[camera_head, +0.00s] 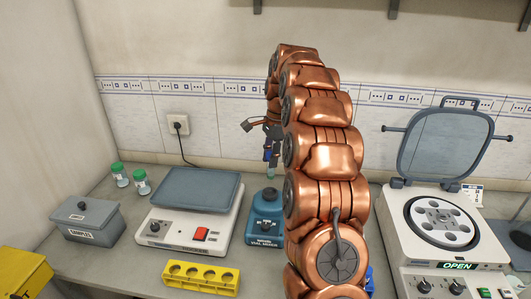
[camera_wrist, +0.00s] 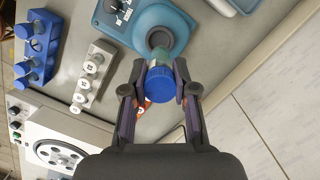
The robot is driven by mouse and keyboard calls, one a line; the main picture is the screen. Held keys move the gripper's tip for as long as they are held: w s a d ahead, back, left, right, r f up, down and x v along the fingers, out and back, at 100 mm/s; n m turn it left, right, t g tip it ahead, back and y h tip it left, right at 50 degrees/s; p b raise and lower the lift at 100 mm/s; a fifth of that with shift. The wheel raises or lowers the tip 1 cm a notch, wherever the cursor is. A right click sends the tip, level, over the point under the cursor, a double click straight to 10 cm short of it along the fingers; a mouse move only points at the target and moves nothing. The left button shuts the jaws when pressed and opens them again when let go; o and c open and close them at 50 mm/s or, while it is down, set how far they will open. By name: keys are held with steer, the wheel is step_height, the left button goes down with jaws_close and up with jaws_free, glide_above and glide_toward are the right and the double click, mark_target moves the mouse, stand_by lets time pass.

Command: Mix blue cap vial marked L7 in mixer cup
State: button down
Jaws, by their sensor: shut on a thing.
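My gripper (camera_wrist: 161,88) is shut on a vial with a blue cap (camera_wrist: 162,82). In the head view the gripper (camera_head: 271,150) holds the vial (camera_head: 271,172) upright, with its pale lower end just above the blue vial mixer (camera_head: 264,218). A small gap seems to show between the vial and the mixer's cup (camera_head: 268,194). In the wrist view the mixer (camera_wrist: 128,22) lies beyond the vial, its round cup part (camera_wrist: 166,24) near the vial's lower end. I cannot read any mark on the vial.
A balance (camera_head: 190,215) stands left of the mixer, with a yellow rack (camera_head: 200,278) in front. An open-lidded centrifuge (camera_head: 440,225) is at right. A grey samples box (camera_head: 88,221) and green-capped bottles (camera_head: 141,182) are at left. The wrist view shows blue (camera_wrist: 38,42) and white (camera_wrist: 97,62) racks.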

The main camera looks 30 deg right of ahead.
mark_target(269, 178)
steer(key=shift+f+b, duration=0.85)
steer(key=shift+f, duration=1.75)
steer(key=shift+a+f+b, duration=0.1)
steer(key=shift+f+b, duration=0.4)
steer(key=shift+f, duration=0.4)
steer(key=shift+r, duration=0.1)
stand_by(2.2)
steer(key=shift+r+p, duration=1.05)
steer(key=shift+r, duration=2.4)
